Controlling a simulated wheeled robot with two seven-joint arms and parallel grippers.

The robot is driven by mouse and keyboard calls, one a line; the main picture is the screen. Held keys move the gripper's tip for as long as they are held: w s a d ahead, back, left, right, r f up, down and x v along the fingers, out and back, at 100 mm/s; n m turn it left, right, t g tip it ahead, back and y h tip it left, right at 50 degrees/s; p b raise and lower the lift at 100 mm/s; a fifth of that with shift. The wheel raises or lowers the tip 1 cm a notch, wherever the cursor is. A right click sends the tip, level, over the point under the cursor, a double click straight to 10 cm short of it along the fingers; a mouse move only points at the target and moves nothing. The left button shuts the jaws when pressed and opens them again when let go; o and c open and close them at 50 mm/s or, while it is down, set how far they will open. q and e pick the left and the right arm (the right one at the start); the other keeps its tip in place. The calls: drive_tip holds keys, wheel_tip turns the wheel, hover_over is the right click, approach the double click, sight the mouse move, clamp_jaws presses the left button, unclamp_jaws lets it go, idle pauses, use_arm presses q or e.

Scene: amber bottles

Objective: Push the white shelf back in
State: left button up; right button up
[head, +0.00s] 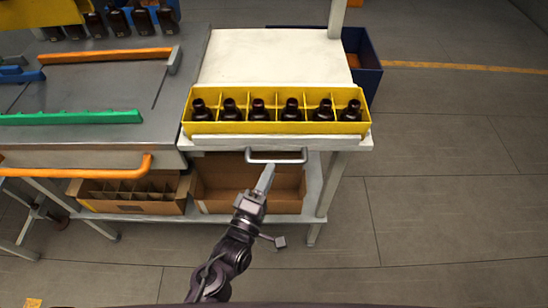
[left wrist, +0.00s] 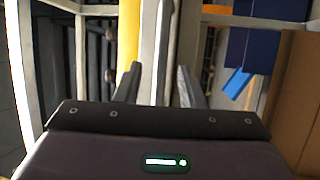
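The white shelf (head: 275,60) is in the middle of the head view, with a pale handle (head: 276,161) on its front edge. A yellow divided crate (head: 275,127) with several dark bottles (head: 291,109) stands along the front of the shelf. My right gripper is not in view.
A grey worktop (head: 90,85) with orange and green rails adjoins on the left. Cardboard boxes (head: 225,183) sit on a lower shelf beneath. A white post (head: 337,18) rises at the shelf's back right, near a dark blue bin (head: 366,75). Floor on the right is clear.

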sight(275, 160)
use_arm(q)
drive_tip(key=shift+p+x, duration=0.45)
drive_tip(key=shift+x, duration=1.8)
drive_tip(key=shift+f, duration=0.1)
drive_tip(key=shift+c, duration=0.5)
clamp_jaws()
